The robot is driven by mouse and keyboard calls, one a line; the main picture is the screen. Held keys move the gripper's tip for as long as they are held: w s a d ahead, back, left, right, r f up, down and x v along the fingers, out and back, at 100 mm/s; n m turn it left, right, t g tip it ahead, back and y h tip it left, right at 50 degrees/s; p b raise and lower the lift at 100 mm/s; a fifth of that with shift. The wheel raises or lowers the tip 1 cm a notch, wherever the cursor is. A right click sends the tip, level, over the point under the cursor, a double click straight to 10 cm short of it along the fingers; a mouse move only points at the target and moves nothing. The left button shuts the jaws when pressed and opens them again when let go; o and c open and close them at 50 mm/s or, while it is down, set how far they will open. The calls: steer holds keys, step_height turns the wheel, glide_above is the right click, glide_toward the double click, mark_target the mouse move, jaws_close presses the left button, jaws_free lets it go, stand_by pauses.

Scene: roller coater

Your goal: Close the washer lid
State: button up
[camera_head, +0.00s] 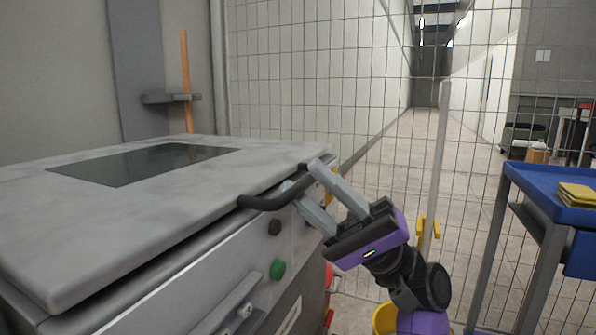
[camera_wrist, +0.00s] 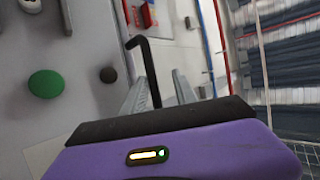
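The washer lid (camera_head: 60,195) is a pale grey slab with a dark window (camera_head: 150,163). It lies low and nearly level over the washer body (camera_head: 190,285), with a dark line under its front edge. A black bent handle (camera_head: 268,202) sticks out from the lid's front edge; it also shows in the wrist view (camera_wrist: 147,65). My gripper (camera_head: 301,176) is at the right part of the handle, its two grey fingers apart. In the wrist view my gripper (camera_wrist: 160,85) has the handle between its fingers. Whether a finger touches it, I cannot tell.
A green button (camera_head: 277,269) and a dark knob (camera_head: 274,227) sit on the washer's front below the handle. A wire mesh fence (camera_head: 290,80) stands behind. A blue cart (camera_head: 550,185) with yellow items is at the right. Some floor is free between washer and cart.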

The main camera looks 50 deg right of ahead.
steer(key=v, duration=0.4)
steer(key=shift+s+d+f, duration=0.15)
steer(key=shift+f, duration=0.1)
steer(key=shift+d, duration=0.1)
stand_by(0.3)
